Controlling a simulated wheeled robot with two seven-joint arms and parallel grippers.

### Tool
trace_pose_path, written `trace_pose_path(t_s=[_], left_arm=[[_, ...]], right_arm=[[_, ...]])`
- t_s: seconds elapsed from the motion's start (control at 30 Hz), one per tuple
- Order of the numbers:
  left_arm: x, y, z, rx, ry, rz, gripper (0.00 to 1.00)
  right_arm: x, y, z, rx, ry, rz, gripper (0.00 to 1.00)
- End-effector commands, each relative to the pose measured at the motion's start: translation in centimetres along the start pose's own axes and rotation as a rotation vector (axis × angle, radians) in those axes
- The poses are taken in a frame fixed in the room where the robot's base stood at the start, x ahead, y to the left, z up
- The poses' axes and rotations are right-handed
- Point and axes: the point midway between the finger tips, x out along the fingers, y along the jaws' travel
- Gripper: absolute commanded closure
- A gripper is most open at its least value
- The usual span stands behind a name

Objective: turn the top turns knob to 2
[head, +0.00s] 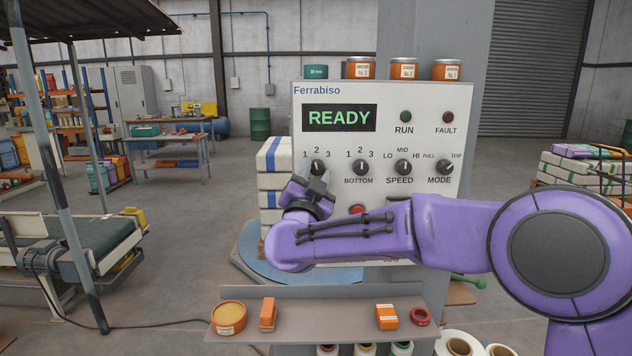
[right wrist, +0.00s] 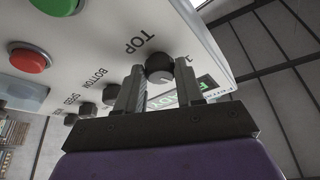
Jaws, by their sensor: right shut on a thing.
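The top turns knob (head: 318,167) is a dark round knob at the left end of the panel's knob row, below the numbers 1, 2 and 3. In the right wrist view the knob (right wrist: 159,67) sits between the two fingers, beside the word TOP. My right gripper (head: 317,180) reaches it from below and is shut on it. The gripper partly hides the knob and its TOP label in the head view, and I cannot tell which number its pointer faces. My left gripper is not in view.
The white panel (head: 385,100) shows READY on its display (head: 339,118). The bottom knob (head: 360,167), speed knob (head: 403,167) and mode knob (head: 445,167) stand to the right. A red button (head: 357,209) is just above my forearm. A shelf (head: 330,318) below holds small orange items.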

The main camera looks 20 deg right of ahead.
Motion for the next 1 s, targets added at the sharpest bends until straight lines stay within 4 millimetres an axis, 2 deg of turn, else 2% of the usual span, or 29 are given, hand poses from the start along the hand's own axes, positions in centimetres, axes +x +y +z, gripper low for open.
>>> trace_pose_path(t_s=[0.43, 1.0], left_arm=[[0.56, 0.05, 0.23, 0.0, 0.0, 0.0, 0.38], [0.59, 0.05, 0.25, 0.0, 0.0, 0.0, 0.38]], right_arm=[[-0.04, -0.22, 0.08, 0.204, -0.001, 0.085, 0.94], [-0.04, -0.23, 0.08, 0.231, -0.002, 0.098, 0.94]])
